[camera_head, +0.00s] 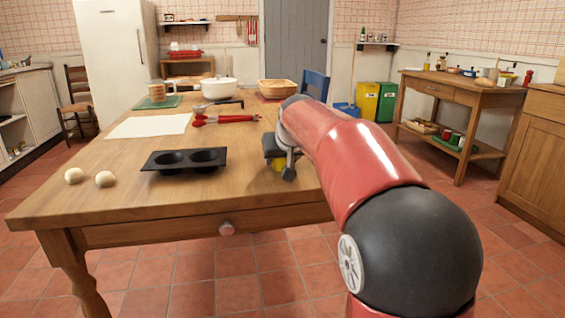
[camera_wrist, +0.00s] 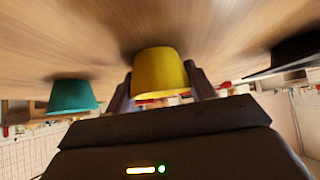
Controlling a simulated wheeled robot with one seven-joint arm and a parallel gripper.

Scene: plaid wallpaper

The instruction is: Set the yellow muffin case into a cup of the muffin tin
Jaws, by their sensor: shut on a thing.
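My gripper (camera_head: 283,167) is low over the right part of the table, shut on the yellow muffin case (camera_wrist: 162,74). In the wrist view, which looks upside down, one finger shows on each side of the case. Only a small yellow part of it shows in the head view (camera_head: 278,164), under my gripper. The case is at or just above the wood; I cannot tell whether it touches. The dark muffin tin (camera_head: 185,170) lies to the left of my gripper, its two visible cups empty. A dark edge of it seems to show at the right of the wrist view (camera_wrist: 285,56).
A teal case (camera_wrist: 72,96) stands near the yellow one; my arm hides it in the head view. Red tongs (camera_head: 226,119), a white sheet (camera_head: 148,126) and a white pot (camera_head: 217,90) are behind. The table (camera_head: 180,204) before the tin is clear.

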